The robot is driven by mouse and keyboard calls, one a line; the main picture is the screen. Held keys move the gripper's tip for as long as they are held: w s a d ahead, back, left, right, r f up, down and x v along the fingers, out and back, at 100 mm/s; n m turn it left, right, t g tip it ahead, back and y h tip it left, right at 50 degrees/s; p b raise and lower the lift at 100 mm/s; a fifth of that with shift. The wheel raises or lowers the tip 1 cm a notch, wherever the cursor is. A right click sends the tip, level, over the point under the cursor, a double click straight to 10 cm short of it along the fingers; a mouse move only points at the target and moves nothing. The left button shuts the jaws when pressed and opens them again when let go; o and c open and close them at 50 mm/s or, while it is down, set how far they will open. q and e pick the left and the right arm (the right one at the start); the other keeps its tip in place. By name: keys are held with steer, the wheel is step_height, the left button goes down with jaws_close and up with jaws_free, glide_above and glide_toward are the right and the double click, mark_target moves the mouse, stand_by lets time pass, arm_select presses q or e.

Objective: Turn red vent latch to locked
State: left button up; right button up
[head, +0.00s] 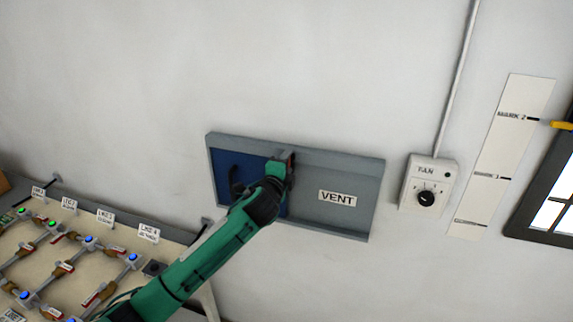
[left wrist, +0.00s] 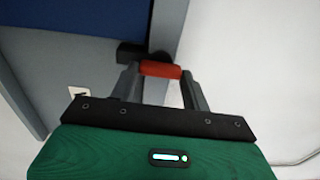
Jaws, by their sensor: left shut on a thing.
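The grey vent panel (head: 344,167) with a VENT label (head: 337,198) hangs on the wall, its left part dark blue. The red latch (left wrist: 160,69) shows in the left wrist view between the two fingers, with a dark mount (left wrist: 131,53) beside it. My left gripper (head: 289,162) reaches up to the middle of the panel. It is shut on the red latch, as the left wrist view (left wrist: 160,84) shows. In the head view the gripper hides most of the latch. My right gripper is not in view.
A fan control box (head: 428,185) with a dial is on the wall right of the panel. A marked white strip (head: 506,150) and a dark-framed window (head: 551,205) stand farther right. A board with several valves and lights (head: 75,245) is at lower left.

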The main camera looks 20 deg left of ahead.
arm_select(q)
steer(key=shift+f, duration=0.1)
steer(key=shift+c, duration=0.2)
steer(key=o, duration=1)
steer(key=shift+s, duration=0.15)
steer(key=s+b, duration=0.5)
steer(key=s, duration=0.8)
steer(key=shift+s+a, duration=0.2)
steer(key=shift+s, duration=0.1)
